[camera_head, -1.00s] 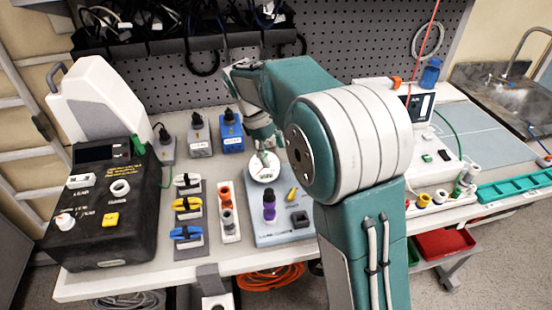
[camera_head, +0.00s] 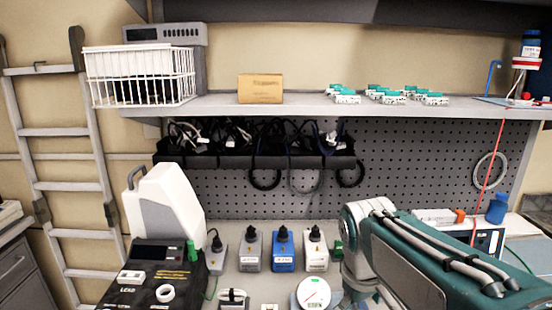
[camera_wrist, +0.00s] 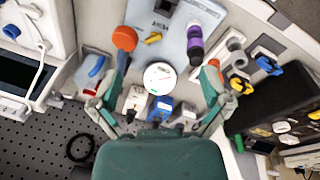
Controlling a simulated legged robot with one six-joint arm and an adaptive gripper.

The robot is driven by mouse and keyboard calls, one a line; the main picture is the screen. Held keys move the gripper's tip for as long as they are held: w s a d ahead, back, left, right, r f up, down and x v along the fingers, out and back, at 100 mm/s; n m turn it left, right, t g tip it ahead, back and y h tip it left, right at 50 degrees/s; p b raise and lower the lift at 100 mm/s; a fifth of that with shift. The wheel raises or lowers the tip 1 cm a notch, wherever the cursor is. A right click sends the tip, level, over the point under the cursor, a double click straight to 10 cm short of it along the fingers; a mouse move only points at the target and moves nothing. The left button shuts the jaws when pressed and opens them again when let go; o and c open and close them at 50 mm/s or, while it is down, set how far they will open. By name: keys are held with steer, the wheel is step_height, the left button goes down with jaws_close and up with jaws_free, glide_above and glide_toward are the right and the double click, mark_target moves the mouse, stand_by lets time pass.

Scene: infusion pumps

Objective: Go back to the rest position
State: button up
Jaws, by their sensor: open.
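My arm, teal and grey, fills the lower right of the head view. My gripper is not clearly seen there, since the arm and the bottom edge of the picture hide it. In the wrist view my gripper (camera_wrist: 163,72) has its two fingers spread apart, with nothing held between them. A white round dial (camera_wrist: 160,76) shows beyond the gap between the fingers. The same dial (camera_head: 313,292) is at the bottom of the head view, left of my arm.
On the bench stand a black device (camera_head: 150,277), a white housing (camera_head: 170,208), a blue box (camera_head: 283,252) and similar grey and white boxes. A shelf (camera_head: 290,106) runs above, in front of the wall, with a white basket (camera_head: 140,78) and a cardboard box (camera_head: 260,88). A pegboard (camera_head: 420,155) stands behind.

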steer(key=s+f+m+t+y, duration=0.1)
steer(key=s+m+t, duration=0.3)
steer(key=s, duration=0.7)
steer(key=shift+s+d+f+m, duration=0.15)
steer(key=shift+d+f+m, duration=0.1)
steer(key=shift+d+m, duration=0.2)
